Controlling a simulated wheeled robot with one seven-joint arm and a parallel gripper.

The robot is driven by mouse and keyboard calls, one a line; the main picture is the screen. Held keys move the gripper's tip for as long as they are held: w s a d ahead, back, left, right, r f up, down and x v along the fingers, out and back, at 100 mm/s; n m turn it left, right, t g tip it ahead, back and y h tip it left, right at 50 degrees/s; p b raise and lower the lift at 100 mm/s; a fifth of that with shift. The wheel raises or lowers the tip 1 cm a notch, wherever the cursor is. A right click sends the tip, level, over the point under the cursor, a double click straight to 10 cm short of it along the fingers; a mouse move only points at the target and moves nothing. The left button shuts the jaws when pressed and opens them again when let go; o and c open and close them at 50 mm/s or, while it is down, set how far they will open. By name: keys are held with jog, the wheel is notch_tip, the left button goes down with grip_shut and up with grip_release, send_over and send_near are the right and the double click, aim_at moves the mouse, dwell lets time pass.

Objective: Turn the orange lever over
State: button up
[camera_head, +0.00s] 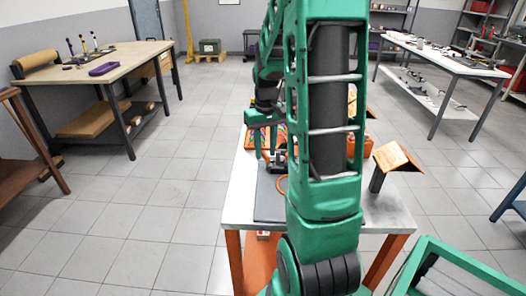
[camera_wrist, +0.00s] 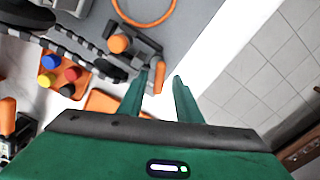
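The orange lever (camera_wrist: 158,77) is a short upright-looking piece in the wrist view, at the end of a dark fixture (camera_wrist: 135,50) with an orange round knob on it. My gripper (camera_wrist: 161,77) is open, with its two green fingers apart. The lever shows between the fingertips, closer to the left one; I cannot tell whether they touch. In the head view my gripper (camera_head: 265,150) points down over the white worktable, beside the dark fixture (camera_head: 279,161). The lever is too small to make out there.
A grey mat (camera_head: 268,205) and an orange ring (camera_wrist: 146,12) lie near the fixture. A tilted orange board (camera_head: 396,157) stands at the table's right.

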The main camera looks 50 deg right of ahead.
jog(key=shift+f, duration=0.3)
grip_shut()
jog(key=shift+m, duration=0.3)
jog(key=shift+s+d+m, duration=0.1)
jog(key=shift+d+m, duration=0.05)
jog(key=shift+m, duration=1.25)
jog(key=shift+s+d+m, duration=0.1)
jog(key=shift+m, duration=1.3)
